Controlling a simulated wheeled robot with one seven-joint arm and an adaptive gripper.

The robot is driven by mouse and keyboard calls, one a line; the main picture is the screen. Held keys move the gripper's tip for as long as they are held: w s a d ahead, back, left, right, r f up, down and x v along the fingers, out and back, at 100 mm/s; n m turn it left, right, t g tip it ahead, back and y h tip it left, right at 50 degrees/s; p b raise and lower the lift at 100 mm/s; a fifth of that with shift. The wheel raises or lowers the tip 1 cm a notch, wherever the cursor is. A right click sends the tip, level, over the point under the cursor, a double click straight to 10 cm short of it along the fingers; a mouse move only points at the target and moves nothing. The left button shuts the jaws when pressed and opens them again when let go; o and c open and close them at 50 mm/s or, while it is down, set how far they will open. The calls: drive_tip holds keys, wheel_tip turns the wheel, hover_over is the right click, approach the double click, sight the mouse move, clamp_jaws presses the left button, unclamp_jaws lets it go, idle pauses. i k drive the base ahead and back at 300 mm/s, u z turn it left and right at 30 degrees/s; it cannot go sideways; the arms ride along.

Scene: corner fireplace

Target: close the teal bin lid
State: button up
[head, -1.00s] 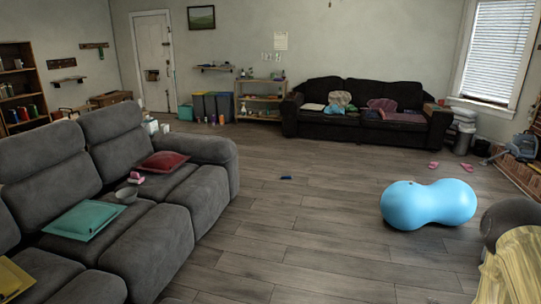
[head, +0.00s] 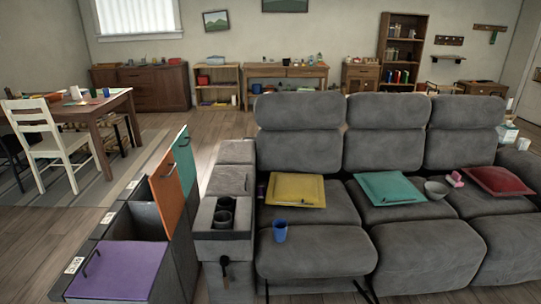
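The teal lid (head: 187,161) stands raised, nearly upright, at the far end of a row of dark grey bins at lower left in the head view. A dark handle shows near its top. An orange lid (head: 166,196) stands raised in front of it and covers part of it. A purple lid (head: 117,270) lies flat over the nearest bin. The open middle bin (head: 135,222) shows its dark inside. The inside of the teal-lidded bin is mostly hidden from here. My gripper is not in view.
A grey sofa (head: 310,242) with cup holders and cushions stands right beside the bins. A white chair (head: 46,145) and wooden table (head: 92,108) stand at left on a rug (head: 127,172). Floor left of the bins is clear.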

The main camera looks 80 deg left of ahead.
sight(183, 154)
drive_tip(key=u, duration=3.35)
drive_tip(key=i, duration=0.5)
drive_tip(key=u, duration=2)
drive_tip(key=k, duration=0.85)
drive_tip(key=z, duration=1.4)
drive_tip(key=i, duration=0.05)
